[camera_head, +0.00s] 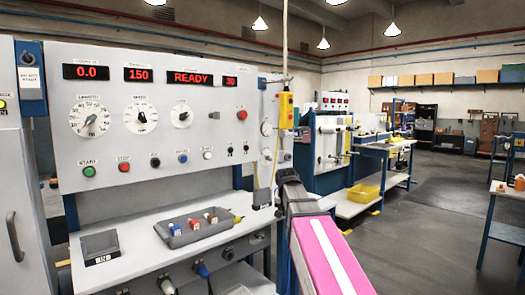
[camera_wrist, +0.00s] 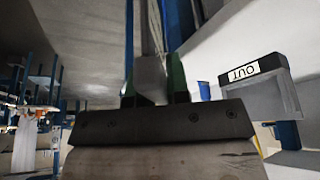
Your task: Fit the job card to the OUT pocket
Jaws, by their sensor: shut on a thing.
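The card's far end is hard to make out. The OUT pocket (camera_wrist: 262,98) is a grey holder to the right of the fingers, apart from them, with a white OUT label that reads upside down. In the head view my pink arm covers the lower middle, and the fingers and card cannot be made out.
A control panel (camera_head: 160,112) with dials and buttons stands above a white shelf (camera_head: 150,262). A grey tray (camera_head: 195,232) with small coloured parts and a dark box (camera_head: 100,247) sit on it. A yellow pendant (camera_head: 286,111) hangs beside the panel. Open floor lies at right.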

